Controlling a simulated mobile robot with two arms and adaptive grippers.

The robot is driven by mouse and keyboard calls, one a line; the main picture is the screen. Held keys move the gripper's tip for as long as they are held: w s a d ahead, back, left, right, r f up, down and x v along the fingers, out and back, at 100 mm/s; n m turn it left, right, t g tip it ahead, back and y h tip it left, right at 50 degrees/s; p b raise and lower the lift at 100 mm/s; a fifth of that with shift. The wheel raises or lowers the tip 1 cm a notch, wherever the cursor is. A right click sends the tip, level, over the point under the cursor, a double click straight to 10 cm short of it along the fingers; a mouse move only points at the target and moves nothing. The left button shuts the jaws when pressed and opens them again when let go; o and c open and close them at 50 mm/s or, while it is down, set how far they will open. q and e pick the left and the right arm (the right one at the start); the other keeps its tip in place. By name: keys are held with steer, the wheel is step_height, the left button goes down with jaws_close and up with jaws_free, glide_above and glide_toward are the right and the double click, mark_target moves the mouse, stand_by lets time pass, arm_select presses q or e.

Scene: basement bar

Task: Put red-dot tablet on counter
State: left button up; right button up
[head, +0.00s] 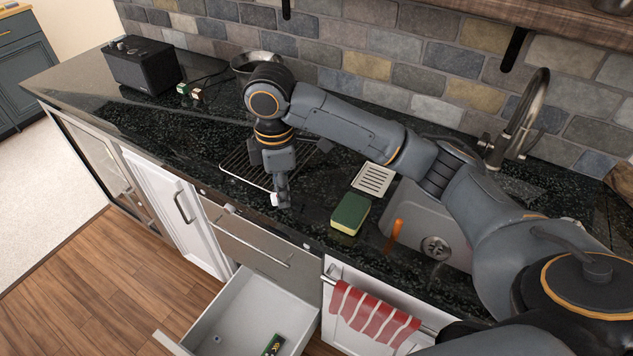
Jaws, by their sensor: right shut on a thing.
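My right gripper (282,203) points down over the front part of the dark counter (325,200), between the wire rack and the sponge. It is shut on a small white piece (275,199), likely the tablet; no red dot shows on it from here. I cannot tell whether the piece touches the counter. Another small pale piece (217,339) lies in the open drawer (255,300) below. My left gripper is not in view.
A wire rack (238,170) lies behind the gripper. A green and yellow sponge (350,214), an orange-handled tool (394,232) and the sink (425,215) are to the right. A green box (273,345) lies in the drawer. The counter's left part is mostly clear before a black speaker (140,66).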

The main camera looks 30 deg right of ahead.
steer(key=w+d+f+p, duration=0.1)
steer(key=w+d+f, duration=0.1)
steer(key=d, duration=0.3)
steer(key=p, duration=0.1)
glide_above(314, 203)
steer(key=a, duration=0.1)
steer(key=f, duration=0.5)
steer(key=shift+s+a, duration=0.1)
steer(key=shift+s, duration=0.1)
steer(key=shift+w+d+f, duration=0.15)
steer(key=shift+d+f, duration=0.2)
steer(key=shift+f, duration=0.1)
steer(key=f, duration=0.1)
steer(key=f+p, duration=0.2)
steer(key=shift+w+d, duration=0.1)
steer(key=shift+d, duration=0.15)
steer(key=shift+f, duration=0.3)
steer(key=shift+a, duration=0.1)
steer(key=shift+f, duration=0.15)
steer(key=o, duration=0.8)
steer(key=shift+o, duration=0.2)
